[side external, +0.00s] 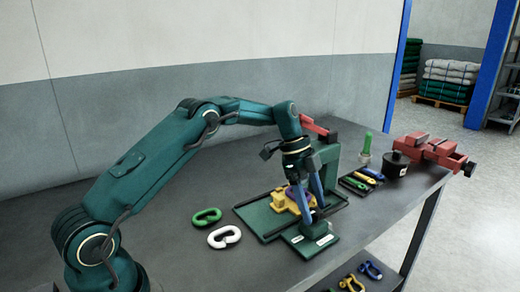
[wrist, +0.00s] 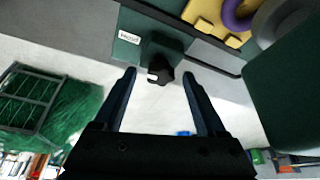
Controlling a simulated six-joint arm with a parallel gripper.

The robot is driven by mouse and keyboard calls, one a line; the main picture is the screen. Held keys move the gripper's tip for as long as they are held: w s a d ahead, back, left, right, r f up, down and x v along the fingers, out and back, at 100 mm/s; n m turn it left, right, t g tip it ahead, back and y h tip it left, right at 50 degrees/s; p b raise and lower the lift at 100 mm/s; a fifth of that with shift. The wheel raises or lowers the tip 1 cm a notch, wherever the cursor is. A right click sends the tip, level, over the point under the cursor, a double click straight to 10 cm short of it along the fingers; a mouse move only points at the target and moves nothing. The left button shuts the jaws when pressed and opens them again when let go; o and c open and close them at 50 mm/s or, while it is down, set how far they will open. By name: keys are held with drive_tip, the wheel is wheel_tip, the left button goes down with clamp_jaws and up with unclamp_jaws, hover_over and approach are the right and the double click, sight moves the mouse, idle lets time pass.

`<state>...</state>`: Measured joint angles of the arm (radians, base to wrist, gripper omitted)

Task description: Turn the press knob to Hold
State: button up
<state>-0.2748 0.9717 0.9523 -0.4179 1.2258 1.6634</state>
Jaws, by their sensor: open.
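The press knob (wrist: 160,72) is black with a white mark on its left part, in the wrist view. It sits at the edge of the green knob plate (wrist: 150,28), which has a small white label (wrist: 129,37) whose text I cannot read surely. My gripper (wrist: 160,75) is open, its blue fingers on either side of the knob in the picture; I see no contact. In the side view my gripper (side external: 314,213) points down over the knob plate (side external: 310,246) of the green press (side external: 327,160); the knob is mostly hidden there.
A yellow block (side external: 285,202) with a purple ring lies on the press base. Tools (side external: 362,180), a black pot (side external: 396,165) and a red vise (side external: 435,150) stand to the right.

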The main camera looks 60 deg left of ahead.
drive_tip(key=n, duration=0.2)
drive_tip(key=n+t+y, duration=0.1)
drive_tip(key=n, duration=0.1)
drive_tip(key=n+t, duration=0.1)
drive_tip(key=n, duration=0.1)
drive_tip(key=shift+s+d, duration=0.2)
drive_tip(key=shift+s, duration=0.05)
drive_tip(key=n, duration=0.2)
drive_tip(key=n+y, duration=0.1)
drive_tip(key=n, duration=0.1)
drive_tip(key=shift+d+t+y, duration=0.1)
drive_tip(key=shift+t+y, duration=0.2)
drive_tip(key=shift+t, duration=0.1)
drive_tip(key=n, duration=0.2)
drive_tip(key=n+y, duration=0.1)
drive_tip(key=n, duration=0.1)
drive_tip(key=shift+d+y, duration=0.15)
drive_tip(key=shift+y, duration=0.15)
drive_tip(key=s+d+r+t, duration=0.1)
drive_tip(key=s+r, duration=0.3)
drive_tip(key=r, duration=0.4)
drive_tip(key=s+d+r+t, duration=0.1)
drive_tip(key=s+r+t, duration=0.1)
drive_tip(key=s+r, duration=0.4)
drive_tip(key=s+f+n+g, duration=0.1)
drive_tip(key=s+f+n, duration=0.1)
drive_tip(key=s, duration=1.3)
drive_tip(key=shift+s+d+f+g, duration=0.2)
drive_tip(key=shift+d+f+g, duration=0.1)
drive_tip(key=shift+f, duration=0.6)
